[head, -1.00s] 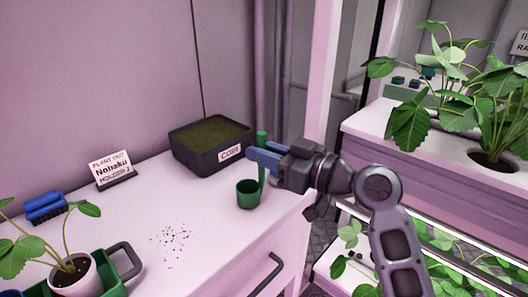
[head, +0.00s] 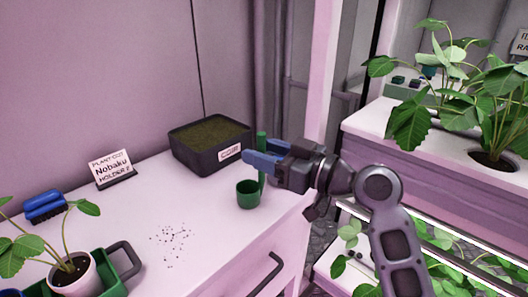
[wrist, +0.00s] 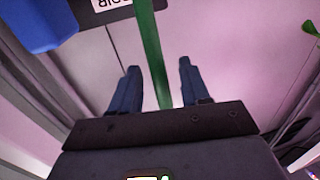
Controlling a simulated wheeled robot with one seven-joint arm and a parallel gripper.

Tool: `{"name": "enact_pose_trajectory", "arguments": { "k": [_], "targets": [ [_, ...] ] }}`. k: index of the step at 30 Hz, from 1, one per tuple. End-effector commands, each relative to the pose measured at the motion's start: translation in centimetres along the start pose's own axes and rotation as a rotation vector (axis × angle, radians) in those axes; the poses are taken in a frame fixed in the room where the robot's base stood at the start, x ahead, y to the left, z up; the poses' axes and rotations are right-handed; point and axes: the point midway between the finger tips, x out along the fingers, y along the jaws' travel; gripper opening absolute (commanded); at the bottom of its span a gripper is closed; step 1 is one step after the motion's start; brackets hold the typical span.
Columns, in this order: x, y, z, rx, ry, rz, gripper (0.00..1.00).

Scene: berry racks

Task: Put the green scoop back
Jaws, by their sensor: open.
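The green scoop (head: 248,195) stands upright on the white bench near its right end, cup down, with its tall handle (head: 262,142) rising on the right side of the cup. My gripper (head: 260,160) is level at the handle, above the cup. In the wrist view my gripper (wrist: 159,68) has its two blue-grey fingers apart. The green handle (wrist: 147,28) runs between them, with a visible gap on each side. The scoop's cup is out of the wrist view.
A dark coir tub (head: 195,160) stands just behind and left of the scoop. A sign (head: 111,168), a blue brush (head: 45,206) and a potted plant (head: 76,277) in a green carrier are further left. Dark crumbs (head: 170,242) lie mid-bench. Planted racks (head: 430,160) stand on the right.

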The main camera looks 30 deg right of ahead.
Motion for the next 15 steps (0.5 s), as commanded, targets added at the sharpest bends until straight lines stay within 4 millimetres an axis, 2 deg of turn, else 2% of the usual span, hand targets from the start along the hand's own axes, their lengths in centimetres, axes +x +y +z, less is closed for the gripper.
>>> {"name": "enact_pose_trajectory", "arguments": {
  "k": [1, 5, 15],
  "targets": [
    [0.0, 0.0, -0.4, 0.000, 0.000, 0.000, 0.46],
    [-2.0, 0.1, 0.1, 0.001, 0.000, 0.003, 0.46],
    [-8.9, 0.1, 0.0, 0.000, 0.000, 0.004, 0.46]
  ]
}}
